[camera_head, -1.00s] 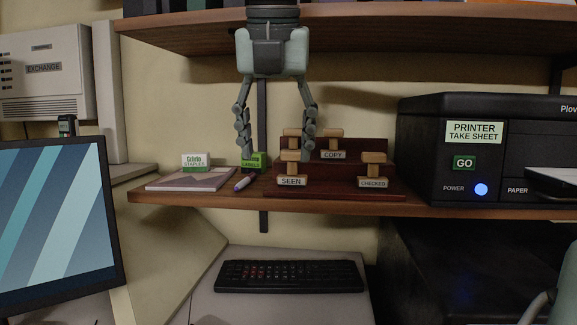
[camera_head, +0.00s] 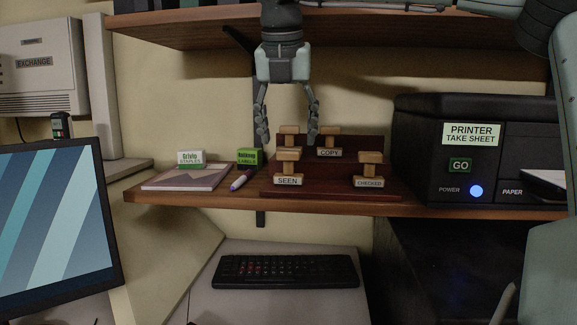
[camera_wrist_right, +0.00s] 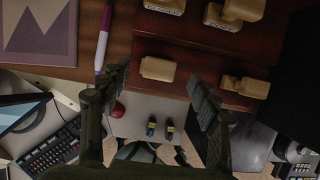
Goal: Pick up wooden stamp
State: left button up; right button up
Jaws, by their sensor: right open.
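Several wooden stamps stand on a dark red stepped rack (camera_head: 330,187) on the shelf. The SEEN stamp (camera_head: 287,165) is front left, the CHECKED stamp (camera_head: 369,171) front right and the COPY stamp (camera_head: 329,140) back right. My right gripper (camera_head: 287,139) points down, open and empty, above the rack's left part. In the right wrist view, a front-left stamp (camera_wrist_right: 157,68) shows between the open fingers (camera_wrist_right: 161,82), apparently untouched. My left gripper is out of view.
A green labels box (camera_head: 249,157), a purple marker (camera_head: 242,179) and a notepad (camera_head: 185,180) lie left of the rack. The black printer (camera_head: 420,150) stands to the right. An upper shelf (camera_head: 190,35) hangs above. The keyboard (camera_head: 285,271) is below.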

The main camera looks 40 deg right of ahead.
aim_at(289, 150)
jog(key=x, duration=0.4)
jog(key=shift+f, duration=0.3)
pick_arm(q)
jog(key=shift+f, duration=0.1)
pick_arm(e)
jog(key=shift+c, duration=0.6)
jog(key=c, duration=1.1)
jog(key=shift+r, duration=0.1)
